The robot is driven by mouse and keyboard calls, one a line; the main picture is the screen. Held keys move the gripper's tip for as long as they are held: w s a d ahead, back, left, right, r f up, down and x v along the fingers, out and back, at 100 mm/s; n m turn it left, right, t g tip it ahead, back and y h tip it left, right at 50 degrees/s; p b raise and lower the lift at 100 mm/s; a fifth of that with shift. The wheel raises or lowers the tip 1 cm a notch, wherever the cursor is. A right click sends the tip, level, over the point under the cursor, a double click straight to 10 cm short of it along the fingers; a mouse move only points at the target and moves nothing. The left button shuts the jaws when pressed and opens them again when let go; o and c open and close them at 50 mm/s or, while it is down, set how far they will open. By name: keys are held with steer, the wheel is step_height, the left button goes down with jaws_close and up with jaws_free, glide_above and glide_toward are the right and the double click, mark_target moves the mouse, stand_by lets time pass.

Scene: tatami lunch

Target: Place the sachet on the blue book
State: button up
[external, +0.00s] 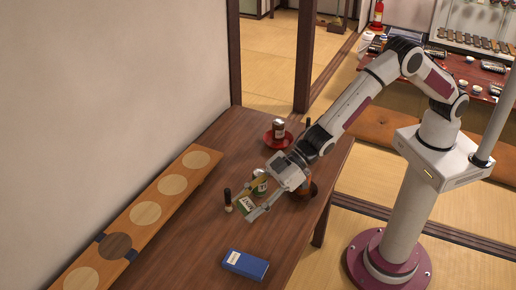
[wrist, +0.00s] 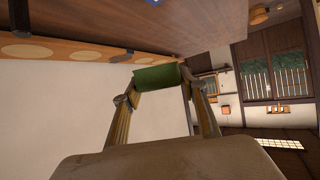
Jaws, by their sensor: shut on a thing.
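The sachet (external: 245,204), green with a pale printed label, is held in my gripper (external: 248,203) above the wooden table. In the wrist view the sachet (wrist: 157,77) spans the gap between the two fingers of my gripper (wrist: 158,85), which are shut on its ends. The blue book (external: 246,264) lies flat near the front of the table, below and slightly right of the sachet in the external picture, apart from it. In the wrist view only a sliver of blue (wrist: 151,1) shows at the top edge.
A black-capped bottle (external: 228,199) stands just left of the sachet. A can (external: 261,181) stands behind my gripper. Another can (external: 278,128) stands on a red plate (external: 268,143) farther back. A long board with pale discs (external: 145,213) runs along the wall. Table around the book is clear.

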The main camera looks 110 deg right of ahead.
steer(key=n+y, duration=0.2)
glide_above(254, 266)
steer(key=shift+f, duration=2.85)
steer(key=shift+f, duration=0.1)
steer(key=shift+f, duration=3)
steer(key=shift+f, duration=0.15)
steer(key=shift+f, duration=1.7)
steer(key=shift+f, duration=0.2)
steer(key=o, duration=0.8)
